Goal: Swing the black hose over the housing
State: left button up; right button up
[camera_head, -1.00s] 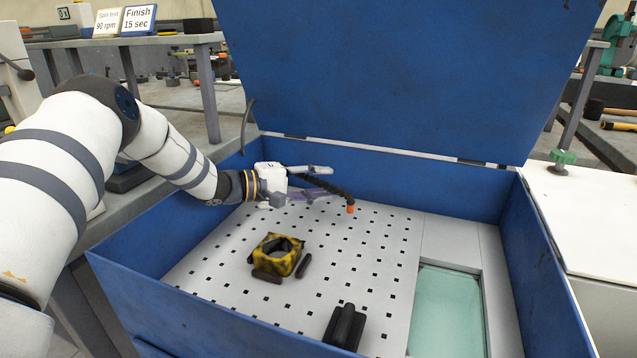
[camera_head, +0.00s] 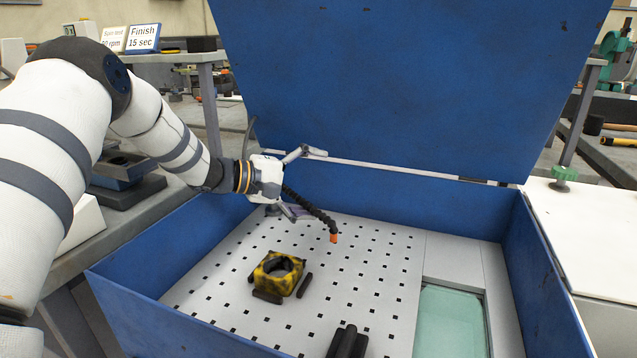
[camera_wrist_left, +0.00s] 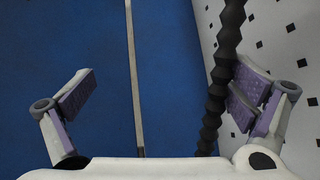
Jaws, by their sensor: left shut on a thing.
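The black segmented hose (camera_head: 308,203) with an orange tip (camera_head: 333,238) slants down to the right over the perforated plate. Its tip is behind and to the right of the housing. The yellow and black housing (camera_head: 278,273) sits on the plate with its round opening up. My left gripper (camera_head: 300,183) is above the back left of the plate, its fingers spread wide. In the left wrist view the hose (camera_wrist_left: 222,75) runs between the fingers, close beside the right one and far from the left. I cannot tell whether it touches. My right gripper is not in view.
Small dark bars (camera_head: 304,286) lie beside the housing. A black block (camera_head: 347,342) stands at the plate's front edge. Blue box walls (camera_head: 215,322) surround the plate, and a raised blue lid (camera_head: 400,85) rises behind. A greenish pane (camera_head: 449,322) is at the right.

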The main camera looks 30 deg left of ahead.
pick_arm(q)
jog(key=shift+o, duration=0.2)
jog(key=r, duration=0.3)
jog(key=shift+s+a+r+t+p, duration=0.3)
jog(key=shift+a, duration=0.05)
jog(key=shift+o, duration=0.2)
jog(key=shift+a+p+v, duration=0.15)
jog(key=shift+p+v, duration=0.25)
jog(key=shift+v, duration=0.75)
jog(key=shift+a+p+v, duration=0.2)
jog(key=shift+p+v, duration=0.2)
jog(key=shift+v, duration=0.75)
jog(key=s+a, duration=0.2)
jog(key=shift+s+f+p, duration=0.3)
jog(key=shift+p, duration=0.05)
jog(key=c, duration=1)
jog(key=s+a, duration=0.2)
jog(key=s, duration=0.1)
jog(key=shift+a+f, duration=0.2)
jog(key=shift+a, duration=0.1)
jog(key=shift+c, duration=0.2)
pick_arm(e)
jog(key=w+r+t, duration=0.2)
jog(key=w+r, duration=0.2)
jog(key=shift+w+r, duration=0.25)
